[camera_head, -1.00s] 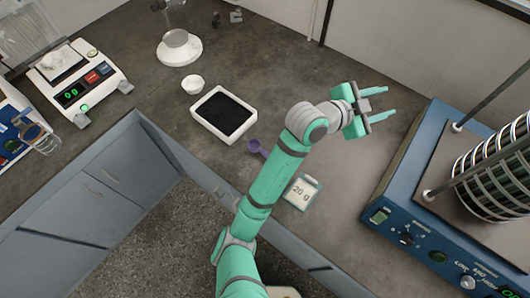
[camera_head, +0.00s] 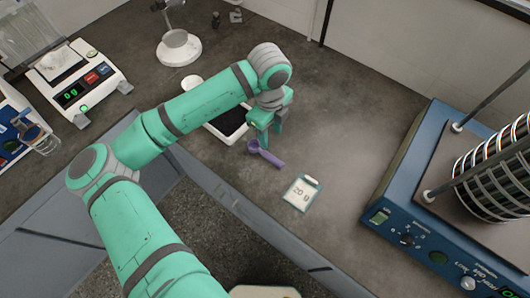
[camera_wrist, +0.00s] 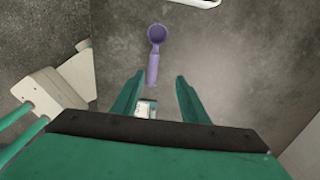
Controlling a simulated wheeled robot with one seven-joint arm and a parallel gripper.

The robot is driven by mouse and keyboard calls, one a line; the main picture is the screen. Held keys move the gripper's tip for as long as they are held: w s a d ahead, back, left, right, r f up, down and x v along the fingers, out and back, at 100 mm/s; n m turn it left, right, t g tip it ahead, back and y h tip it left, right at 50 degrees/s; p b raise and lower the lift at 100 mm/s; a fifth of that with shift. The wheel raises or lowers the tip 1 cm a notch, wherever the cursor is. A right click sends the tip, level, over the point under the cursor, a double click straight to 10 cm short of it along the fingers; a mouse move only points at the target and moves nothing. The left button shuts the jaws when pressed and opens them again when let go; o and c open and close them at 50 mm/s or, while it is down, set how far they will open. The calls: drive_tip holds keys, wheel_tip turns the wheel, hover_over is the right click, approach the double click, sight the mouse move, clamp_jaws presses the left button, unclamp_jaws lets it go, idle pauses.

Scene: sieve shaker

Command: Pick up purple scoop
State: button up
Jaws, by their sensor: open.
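The purple scoop (camera_head: 267,154) lies on the dark bench near its front edge, cup toward the left and handle toward the lower right. In the wrist view the scoop (camera_wrist: 154,55) lies ahead of the jaws, cup at the top and handle pointing back between the fingers. My gripper (camera_head: 265,146) points down close over the scoop, its fingers partly covering the view beside the cup. In the wrist view my gripper (camera_wrist: 154,88) is open and empty, a finger to each side of the handle's line. I cannot tell the exact height above the scoop.
A white tray of dark material (camera_head: 229,122) sits just behind my gripper, partly hidden by my arm. A "20 g" card (camera_head: 302,193) lies right of the scoop. A blue sieve shaker (camera_head: 387,200) stands at the right. A balance (camera_head: 88,75) stands at the left. Bench between card and shaker is clear.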

hover_over(266, 153)
wheel_tip(266, 153, down, 4)
drive_tip(key=shift+s+a+f, duration=0.1)
drive_tip(key=shift+a+f, duration=0.05)
drive_tip(key=shift+f, duration=3.2)
clamp_jaws()
